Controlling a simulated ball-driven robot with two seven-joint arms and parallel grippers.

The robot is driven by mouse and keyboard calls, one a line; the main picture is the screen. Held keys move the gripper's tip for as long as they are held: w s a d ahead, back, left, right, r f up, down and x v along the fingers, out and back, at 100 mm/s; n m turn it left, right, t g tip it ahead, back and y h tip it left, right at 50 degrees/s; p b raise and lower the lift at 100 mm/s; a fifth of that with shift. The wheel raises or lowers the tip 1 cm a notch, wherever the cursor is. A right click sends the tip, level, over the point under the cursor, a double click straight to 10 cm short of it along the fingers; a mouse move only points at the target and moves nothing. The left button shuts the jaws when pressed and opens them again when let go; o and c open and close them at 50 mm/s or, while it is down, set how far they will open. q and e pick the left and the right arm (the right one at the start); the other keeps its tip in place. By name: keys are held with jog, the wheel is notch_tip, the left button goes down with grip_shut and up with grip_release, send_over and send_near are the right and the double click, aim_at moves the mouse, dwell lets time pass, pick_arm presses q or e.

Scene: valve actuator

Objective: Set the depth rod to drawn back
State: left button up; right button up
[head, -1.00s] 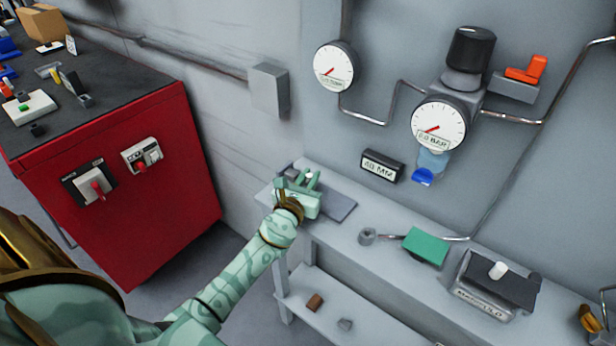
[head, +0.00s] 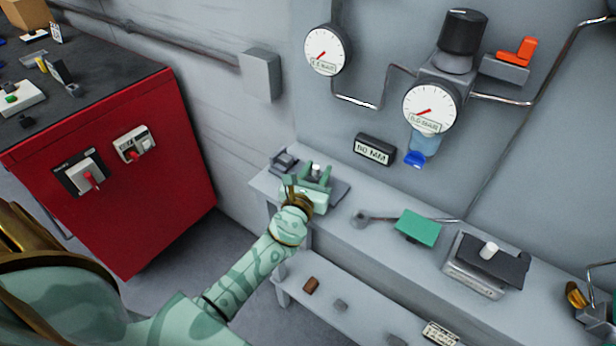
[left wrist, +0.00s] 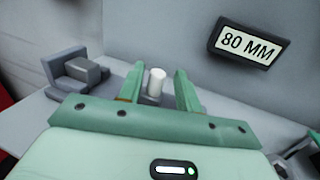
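The depth rod's part in view is likely the short upright white peg (head: 316,169) on a grey plate (head: 341,188) at the bench's left end; it also shows in the left wrist view (left wrist: 157,82). My left gripper (head: 314,177) is at it, its two green fingers on either side of the peg. In the left wrist view the fingers (left wrist: 159,86) stand apart, with a visible gap beside the peg. The peg's lower part is hidden by the gripper. A wall readout (head: 374,150) says 80 MM in the left wrist view (left wrist: 248,45).
A grey block (head: 284,161) stands left of the peg. A green-topped part (head: 417,228) and a grey box with a white knob (head: 487,262) sit further right on the bench. Gauges (head: 430,108) hang above. A red cabinet (head: 120,205) stands left.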

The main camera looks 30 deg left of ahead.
pick_arm(q)
jog(key=s+d, duration=0.3)
jog(key=s, duration=1.2)
jog(key=shift+s+b, duration=0.25)
jog(key=shift+b, duration=0.15)
jog(key=s+f+n+g+h, duration=0.1)
jog(key=s+f+n+g, duration=0.3)
jog(key=f, duration=0.5)
jog(key=s+f+n+g+h, duration=0.15)
jog(key=s+f+n, duration=0.25)
jog(key=f+n, duration=0.4)
jog(key=s+f+n+g, duration=0.3)
jog(key=f+n, duration=0.1)
jog(key=f, duration=0.6)
jog(key=s+f+n+g, duration=0.4)
jog(key=s+f+n, duration=0.3)
jog(key=s, duration=0.6)
jog(key=s+f+n+g, duration=0.4)
jog(key=s+f+n, duration=0.3)
jog(key=s, duration=0.5)
jog(key=shift+s+d+f+h, duration=0.15)
jog(key=shift+s+f+h, duration=0.25)
jog(key=shift+f, duration=0.4)
